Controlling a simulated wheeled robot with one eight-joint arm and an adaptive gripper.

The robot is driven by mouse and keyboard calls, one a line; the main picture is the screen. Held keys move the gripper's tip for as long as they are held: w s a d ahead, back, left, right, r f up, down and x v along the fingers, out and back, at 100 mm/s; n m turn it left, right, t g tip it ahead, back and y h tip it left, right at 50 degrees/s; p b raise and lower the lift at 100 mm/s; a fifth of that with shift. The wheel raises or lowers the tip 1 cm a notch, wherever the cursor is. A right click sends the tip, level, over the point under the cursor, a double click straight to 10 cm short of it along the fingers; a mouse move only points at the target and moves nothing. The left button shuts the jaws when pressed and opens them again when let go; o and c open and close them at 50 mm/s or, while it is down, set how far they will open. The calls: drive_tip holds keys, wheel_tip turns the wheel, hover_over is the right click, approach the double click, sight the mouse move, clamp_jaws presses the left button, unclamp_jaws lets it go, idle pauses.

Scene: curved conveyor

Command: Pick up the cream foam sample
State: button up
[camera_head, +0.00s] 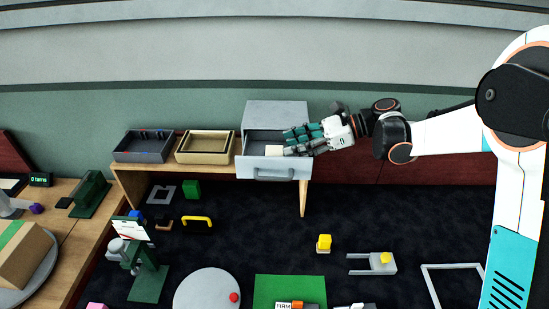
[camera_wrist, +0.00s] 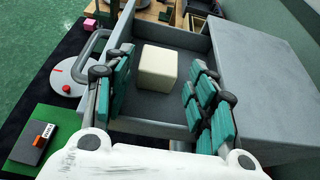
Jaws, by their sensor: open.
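The cream foam sample (camera_wrist: 157,68) is a small cream block lying on the floor of the open grey drawer (camera_wrist: 195,42). It also shows in the head view (camera_head: 274,150), at the left of my fingertips. My gripper (camera_head: 288,142) is at the drawer from the right, its teal-padded fingers over the drawer opening. In the wrist view my gripper (camera_wrist: 160,90) is open, with finger pads on the left and right and the block between and beyond them. Gaps show between the block and both pads. Part of the drawer floor is hidden by my fingers.
The drawer's cabinet (camera_head: 276,115) stands on a wooden shelf, with a tan tray (camera_head: 232,149) and a dark grey tray (camera_head: 143,158) to its left. The drawer's handle (camera_head: 274,174) sticks out in front. A yellow block (camera_head: 323,242) and a grey disc (camera_head: 207,290) lie below.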

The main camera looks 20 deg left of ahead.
sight(275, 150)
drive_tip(key=shift+b+x, duration=0.6)
drive_tip(key=shift+x, duration=2.45)
drive_tip(key=shift+r, duration=0.1)
drive_tip(key=shift+c, duration=0.3)
drive_tip(key=c, duration=0.4)
